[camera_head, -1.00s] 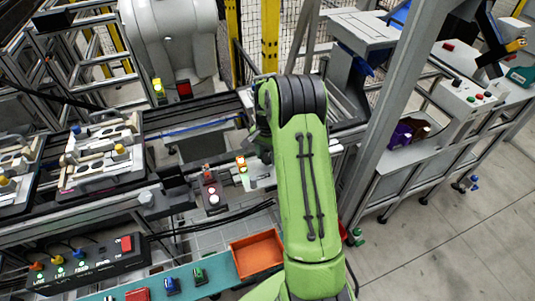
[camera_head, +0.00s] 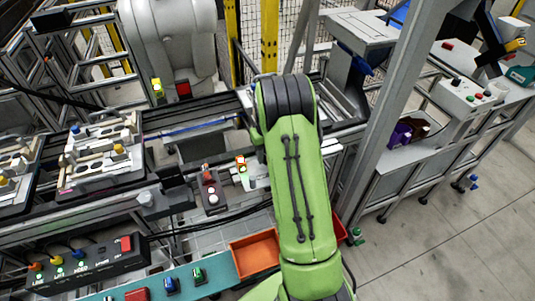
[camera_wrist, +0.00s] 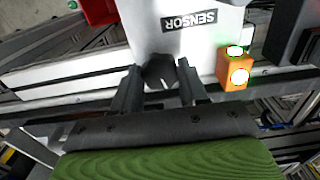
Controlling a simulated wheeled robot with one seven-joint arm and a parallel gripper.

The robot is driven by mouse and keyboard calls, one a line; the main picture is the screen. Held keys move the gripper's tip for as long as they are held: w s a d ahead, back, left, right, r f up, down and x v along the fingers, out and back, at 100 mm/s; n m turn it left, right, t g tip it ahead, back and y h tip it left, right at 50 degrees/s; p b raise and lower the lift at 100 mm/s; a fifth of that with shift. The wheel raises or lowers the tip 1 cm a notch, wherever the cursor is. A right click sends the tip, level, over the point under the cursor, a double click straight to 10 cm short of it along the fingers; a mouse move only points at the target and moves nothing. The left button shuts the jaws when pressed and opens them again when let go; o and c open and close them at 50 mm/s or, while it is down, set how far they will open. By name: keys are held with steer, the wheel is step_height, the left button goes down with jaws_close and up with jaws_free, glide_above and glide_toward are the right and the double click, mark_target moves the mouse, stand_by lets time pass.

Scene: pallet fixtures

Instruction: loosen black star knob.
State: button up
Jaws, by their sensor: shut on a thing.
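The black star knob (camera_wrist: 160,70) shows in the wrist view, at the lower edge of a white plate (camera_wrist: 165,30) labelled SENSOR. My gripper (camera_wrist: 160,82) has one finger on each side of the knob and is shut on it. The knob's lobes are dark and partly hidden between the fingers. An orange sensor block (camera_wrist: 236,72) with two lit lamps sits to the right of the knob. In the head view my green arm hides the knob and my gripper; the lit sensor block (camera_head: 241,164) shows just left of the arm.
A metal rail (camera_wrist: 60,75) runs behind the fingers in the wrist view. In the head view, an orange bin (camera_head: 255,253) stands on a teal shelf (camera_head: 219,268) left of my arm. A control box with buttons (camera_head: 85,265) is at lower left. A grey post (camera_head: 385,140) rises on the right.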

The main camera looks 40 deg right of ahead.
steer(key=shift+n, duration=0.7)
steer(key=o, duration=1.1)
steer(key=shift+c, duration=0.2)
step_height(320, 180, up, 16)
steer(key=p, duration=0.2)
steer(key=shift+f, duration=0.1)
